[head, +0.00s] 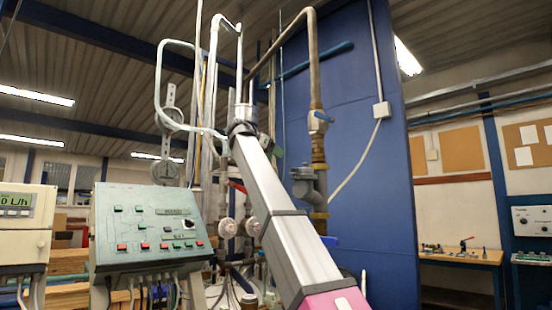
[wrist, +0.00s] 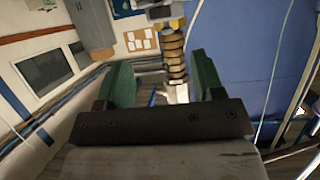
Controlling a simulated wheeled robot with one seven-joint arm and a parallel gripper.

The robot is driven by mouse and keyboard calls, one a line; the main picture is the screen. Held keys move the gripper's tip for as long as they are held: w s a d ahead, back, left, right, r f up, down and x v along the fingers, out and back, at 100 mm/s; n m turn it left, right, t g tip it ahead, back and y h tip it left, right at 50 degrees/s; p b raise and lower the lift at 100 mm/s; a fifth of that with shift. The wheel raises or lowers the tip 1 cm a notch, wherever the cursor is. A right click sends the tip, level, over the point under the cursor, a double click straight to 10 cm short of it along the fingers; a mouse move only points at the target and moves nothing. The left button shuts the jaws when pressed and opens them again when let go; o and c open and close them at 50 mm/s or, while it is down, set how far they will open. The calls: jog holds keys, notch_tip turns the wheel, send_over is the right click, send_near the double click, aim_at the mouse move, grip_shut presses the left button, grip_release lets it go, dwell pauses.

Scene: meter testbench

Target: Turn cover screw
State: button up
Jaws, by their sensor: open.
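I cannot make out the cover screw in either view. My gripper (wrist: 163,82) shows in the wrist view as two green fingers set wide apart, with nothing held between them. Beyond the fingers, a stack of brass-coloured pipe fittings (wrist: 174,55) shows in the gap, with a bright patch below it. I cannot tell how far the fittings are from the fingertips. In the head view my silver arm rises from the lower right and hides part of the pipework; the gripper is not clear there.
In the head view, a pipe with a grey valve body (head: 304,185) stands right of my arm, before a blue panel (head: 365,125). A green control box (head: 150,225) with buttons and a display unit (head: 20,225) stand left. A workbench (head: 462,258) is at far right.

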aim_at(295, 172)
jog(key=shift+s+d+n+t, duration=0.2)
jog(key=shift+d+n+t, duration=0.05)
jog(key=shift+n+t, duration=0.05)
jog(key=x, duration=1)
jog(key=shift+w+f, duration=0.3)
jog(key=shift+d, duration=0.1)
jog(key=shift+y, duration=0.3)
jog(key=c, duration=0.9)
